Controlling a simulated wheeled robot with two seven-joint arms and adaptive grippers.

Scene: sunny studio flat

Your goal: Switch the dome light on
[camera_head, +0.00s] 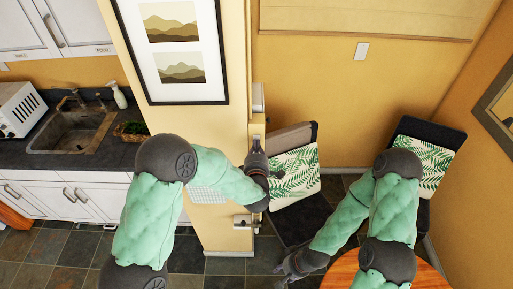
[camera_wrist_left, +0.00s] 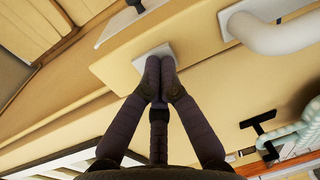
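The dome light is not recognisable in either view. In the left wrist view a small white plate (camera_wrist_left: 168,49), which looks like a wall switch, is on the cream wall. My left gripper (camera_wrist_left: 160,66) has its fingertips together over this plate and partly hides it; I cannot tell whether they touch it. No object shows between the fingers. In the head view my left gripper (camera_head: 256,145) is at the narrow edge of the yellow wall pillar. My right gripper (camera_head: 284,268) hangs low beside the round table; its finger opening is unclear.
A white box (camera_head: 258,97) is on the pillar's edge above my left gripper. Another white plate (camera_head: 361,50) is on the back wall. Two dark chairs with leaf-print cushions (camera_head: 296,172) stand behind the wooden table (camera_head: 342,272). A kitchen counter with a sink (camera_head: 72,132) is at left.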

